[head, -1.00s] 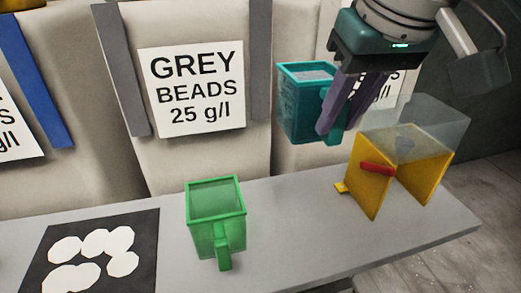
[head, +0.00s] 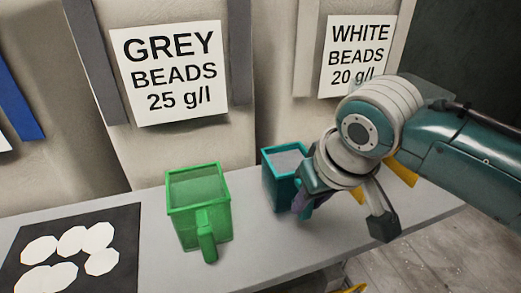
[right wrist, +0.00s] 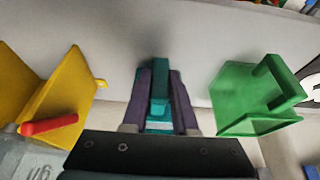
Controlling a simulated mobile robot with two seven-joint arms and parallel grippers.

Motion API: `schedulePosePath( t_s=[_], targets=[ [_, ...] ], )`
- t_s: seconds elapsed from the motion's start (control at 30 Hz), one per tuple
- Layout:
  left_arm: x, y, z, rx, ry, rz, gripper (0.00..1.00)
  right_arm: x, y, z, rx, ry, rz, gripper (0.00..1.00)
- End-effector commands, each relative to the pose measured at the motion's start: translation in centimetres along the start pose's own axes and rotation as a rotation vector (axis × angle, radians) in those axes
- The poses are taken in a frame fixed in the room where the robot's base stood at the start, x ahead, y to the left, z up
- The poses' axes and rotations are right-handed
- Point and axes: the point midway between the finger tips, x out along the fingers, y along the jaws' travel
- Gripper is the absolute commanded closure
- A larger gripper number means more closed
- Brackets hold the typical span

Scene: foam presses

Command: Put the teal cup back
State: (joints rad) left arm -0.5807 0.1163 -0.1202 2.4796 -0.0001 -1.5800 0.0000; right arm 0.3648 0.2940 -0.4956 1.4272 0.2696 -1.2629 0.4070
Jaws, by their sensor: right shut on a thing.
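The teal cup (head: 271,186) is upright with pale contents inside. It is low over the grey table, right of the green cup (head: 190,215); I cannot tell whether its base touches the table. My right gripper (head: 303,203) is shut on the teal cup's handle, its purple fingers partly hidden by the wrist. In the right wrist view the teal handle (right wrist: 160,85) sits between the two purple fingers (right wrist: 160,108). The green cup (right wrist: 240,95) stands apart to the right there. My left gripper is not in view.
A yellow stand with a red handle (right wrist: 50,125) is left in the right wrist view, mostly hidden behind my arm in the head view. A dark mat (head: 118,225) with white pieces lies left. Sacks labelled grey beads (head: 168,75) and white beads (head: 355,55) stand behind.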

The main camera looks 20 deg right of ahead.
Motion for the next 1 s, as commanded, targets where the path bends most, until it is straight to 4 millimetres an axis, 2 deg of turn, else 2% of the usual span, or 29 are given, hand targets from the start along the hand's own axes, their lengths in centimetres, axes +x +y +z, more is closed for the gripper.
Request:
schedulePosePath(
  t_s=[0.03, 0.1, 0.5, 0.53, 0.6, 0.8, 1.0],
  targets=[
    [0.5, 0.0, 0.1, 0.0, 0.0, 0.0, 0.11, 1.0, 0.0, 0.4, 0.0, -0.002, 0.001, 1.0],
    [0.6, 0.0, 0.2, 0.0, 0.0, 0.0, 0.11, 1.6, 0.0, 0.7, 0.0, -0.001, 0.001, 1.0],
    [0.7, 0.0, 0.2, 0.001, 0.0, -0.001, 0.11, 2.0, 0.0, 0.8, 0.0, 0.0, 0.001, 1.0],
    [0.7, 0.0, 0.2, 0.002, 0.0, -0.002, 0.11, 2.1, 0.0, 0.8, 0.0, 0.0, 0.001, 0.72],
    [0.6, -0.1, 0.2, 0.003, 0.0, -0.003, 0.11, 2.0, 0.0, 0.8, 0.0, 0.0, 0.001, 0.64],
    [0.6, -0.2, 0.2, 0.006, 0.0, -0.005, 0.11, 2.0, 0.0, 0.8, 0.0, 0.0, 0.001, 0.43],
    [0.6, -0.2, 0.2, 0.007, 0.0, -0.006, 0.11, 2.0, 0.0, 0.8, 0.0, 0.001, 0.001, 0.43]
  ],
)
